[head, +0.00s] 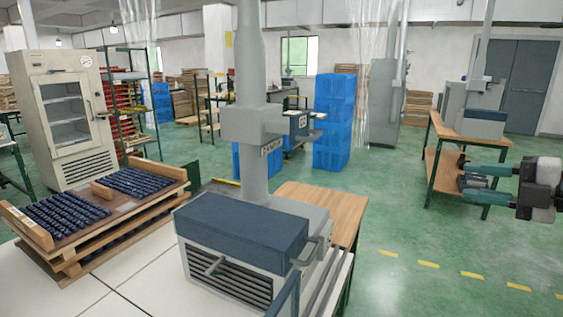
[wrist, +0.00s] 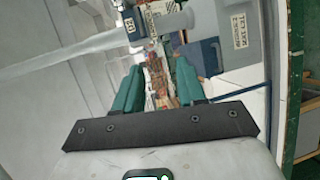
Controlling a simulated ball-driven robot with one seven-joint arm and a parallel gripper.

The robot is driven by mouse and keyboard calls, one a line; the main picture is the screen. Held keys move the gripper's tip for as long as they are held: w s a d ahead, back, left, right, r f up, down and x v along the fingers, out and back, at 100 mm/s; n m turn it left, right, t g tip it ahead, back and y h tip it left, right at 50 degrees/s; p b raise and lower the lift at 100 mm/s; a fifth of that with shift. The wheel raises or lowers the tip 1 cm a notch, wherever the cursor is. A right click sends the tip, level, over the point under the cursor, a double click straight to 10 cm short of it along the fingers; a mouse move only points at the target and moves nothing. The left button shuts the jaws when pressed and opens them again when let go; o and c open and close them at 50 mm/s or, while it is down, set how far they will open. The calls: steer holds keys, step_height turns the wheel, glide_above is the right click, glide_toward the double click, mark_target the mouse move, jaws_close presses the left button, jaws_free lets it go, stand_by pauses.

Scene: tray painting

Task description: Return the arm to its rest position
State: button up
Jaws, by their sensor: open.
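My gripper (head: 463,171) is at the right edge of the head view, held up in the air over the green floor. Its two teal fingers point left and stand apart, with nothing seen between them. In the wrist view my gripper (wrist: 158,72) shows both teal fingers reaching forward from a dark bar, with a gap between them. Most of my arm is outside the head view.
A machine with a blue cover (head: 243,224) stands on the white table (head: 150,292) in front. Stacked wooden trays (head: 73,268) of dark blue pieces lie at left. A wooden bench (head: 440,172) stands behind my gripper. Green floor (head: 420,220) is open around it.

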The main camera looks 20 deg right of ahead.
steer(key=w+a+f+m+g, duration=0.1)
steer(key=a+f+m+g, duration=0.1)
steer(key=a+f+m, duration=0.5)
steer(key=w+a+f+m+g+p, duration=0.15)
steer(key=a+f, duration=0.25)
steer(key=f, duration=0.7)
steer(key=w+a+f+m+g, duration=0.1)
steer(key=a+f+m+g, duration=0.1)
steer(key=a+f+m, duration=0.55)
steer(key=s+a+f+g, duration=0.35)
steer(key=s+f, duration=0.25)
steer(key=f, duration=0.4)
steer(key=s+a+f+m+g+h, duration=0.1)
steer(key=s+f, duration=0.1)
steer(key=s, duration=0.3)
steer(key=s+f+m+g+h, duration=0.1)
steer(key=s+f+m+g, duration=0.1)
steer(key=s, duration=0.4)
steer(key=s+a+f+m+g+h+p, duration=0.1)
steer(key=s+f+m+g+h, duration=0.1)
steer(key=s+f, duration=0.2)
steer(key=shift+s+a+f, duration=0.25)
steer(key=shift+s+a, duration=0.1)
steer(key=shift+s, duration=0.65)
